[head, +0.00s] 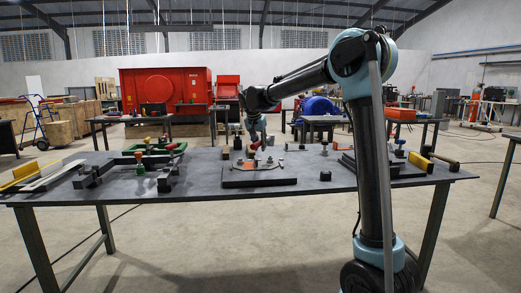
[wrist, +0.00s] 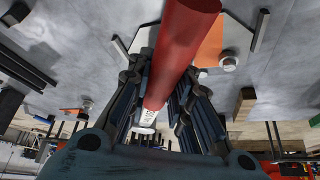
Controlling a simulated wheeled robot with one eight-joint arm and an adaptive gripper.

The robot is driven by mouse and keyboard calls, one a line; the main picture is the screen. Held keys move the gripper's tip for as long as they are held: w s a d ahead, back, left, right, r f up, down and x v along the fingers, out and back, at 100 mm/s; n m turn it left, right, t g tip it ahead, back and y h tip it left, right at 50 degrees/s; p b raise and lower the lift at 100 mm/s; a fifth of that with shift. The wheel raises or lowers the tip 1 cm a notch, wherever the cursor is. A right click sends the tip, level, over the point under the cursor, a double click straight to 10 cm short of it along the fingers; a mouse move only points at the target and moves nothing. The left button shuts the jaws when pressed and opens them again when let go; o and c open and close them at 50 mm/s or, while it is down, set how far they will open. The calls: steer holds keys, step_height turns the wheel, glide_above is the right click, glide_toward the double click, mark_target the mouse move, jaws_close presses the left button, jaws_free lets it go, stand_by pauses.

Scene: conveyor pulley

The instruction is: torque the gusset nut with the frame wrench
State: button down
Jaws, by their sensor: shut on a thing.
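My gripper (wrist: 166,72) is shut on the red round handle of the frame wrench (wrist: 184,35), between its two dark fingers. An orange plate (wrist: 211,45), likely the gusset, lies behind and right of the handle. A silvery nut (wrist: 228,64) is at its lower edge, apart from my fingers. In the head view my gripper (head: 261,143) is low over the table, above the orange piece (head: 266,164); contact cannot be told.
Small posts stand around my gripper. The table's front edge has bare stretches.

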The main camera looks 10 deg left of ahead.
steer(key=shift+r, duration=1.35)
